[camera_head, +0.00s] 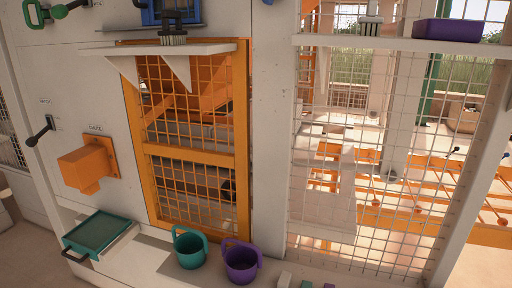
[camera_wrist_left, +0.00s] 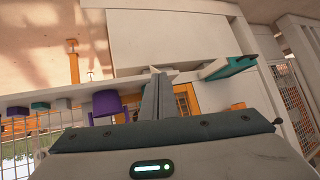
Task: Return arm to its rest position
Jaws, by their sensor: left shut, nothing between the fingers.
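My left gripper (camera_wrist_left: 158,92) shows in the left wrist view, its two dark fingers together with nothing between them. It is held clear of the objects in that tilted view. No arm or gripper of mine shows in the head view, and my right gripper is not seen.
An orange chute (camera_head: 88,166) juts from the wall at the left. A teal tray (camera_head: 98,234), a teal bucket (camera_head: 190,250) and a purple bucket (camera_head: 242,264) stand on the low ledge. A white shelf (camera_head: 170,49) juts out above the orange mesh panel (camera_head: 192,158). A purple bin (camera_head: 448,30) sits high right.

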